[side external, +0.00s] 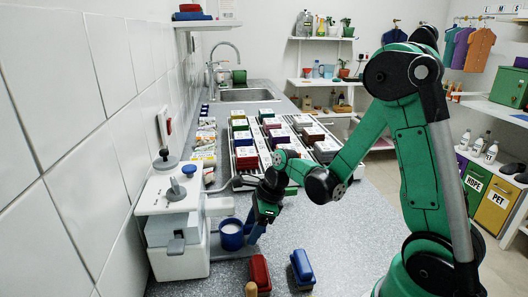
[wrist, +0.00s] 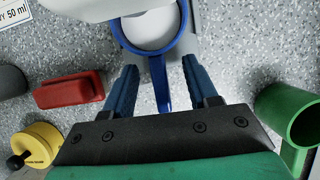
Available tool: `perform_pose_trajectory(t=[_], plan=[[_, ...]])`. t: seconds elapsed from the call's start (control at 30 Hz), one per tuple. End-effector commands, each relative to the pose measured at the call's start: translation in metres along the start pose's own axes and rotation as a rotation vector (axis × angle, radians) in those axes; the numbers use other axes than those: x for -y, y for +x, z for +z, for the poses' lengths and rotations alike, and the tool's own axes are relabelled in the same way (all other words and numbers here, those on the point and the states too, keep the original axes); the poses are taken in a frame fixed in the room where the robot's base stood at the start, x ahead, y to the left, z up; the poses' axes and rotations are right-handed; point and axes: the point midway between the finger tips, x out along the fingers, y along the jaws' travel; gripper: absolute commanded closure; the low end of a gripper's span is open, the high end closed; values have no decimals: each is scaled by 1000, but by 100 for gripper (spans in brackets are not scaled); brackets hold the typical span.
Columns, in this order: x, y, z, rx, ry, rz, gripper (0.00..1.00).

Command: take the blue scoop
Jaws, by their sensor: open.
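The blue scoop (side external: 231,241) stands upright on the counter at the right side of a white machine (side external: 175,225), close below its projecting arm. White shows inside its rim. In the wrist view the scoop (wrist: 162,88) has its round cup at the top and its handle pointing down toward me. My gripper (side external: 251,232) is low over the counter, just right of the cup. In the wrist view my gripper (wrist: 159,70) is open, with one blue finger on each side of the handle and a gap on both sides. Part of the cup is covered by a white part.
A red block-like item (side external: 260,272) and a blue one (side external: 302,268) lie on the near counter. The wrist view also shows a green cup (wrist: 288,108) at right and a yellow round item (wrist: 38,145) at lower left. Racks of coloured boxes (side external: 268,132) stand behind.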

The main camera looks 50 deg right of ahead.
Motion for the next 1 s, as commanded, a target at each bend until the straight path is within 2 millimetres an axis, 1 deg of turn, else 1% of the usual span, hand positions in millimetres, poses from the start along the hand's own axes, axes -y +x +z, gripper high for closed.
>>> perform_pose_trajectory(t=[0.07,0.17,0.2,0.27,0.73,0.87,1.0], plan=[[0,0,0,0,0,0,47],[0,0,0,0,0,0,73],[0,0,0,0,0,0,84],[0,0,0,0,0,0,100],[0,-2,1,0,0,0,100],[0,-9,4,0,0,0,100],[0,-22,9,0,0,0,100]])
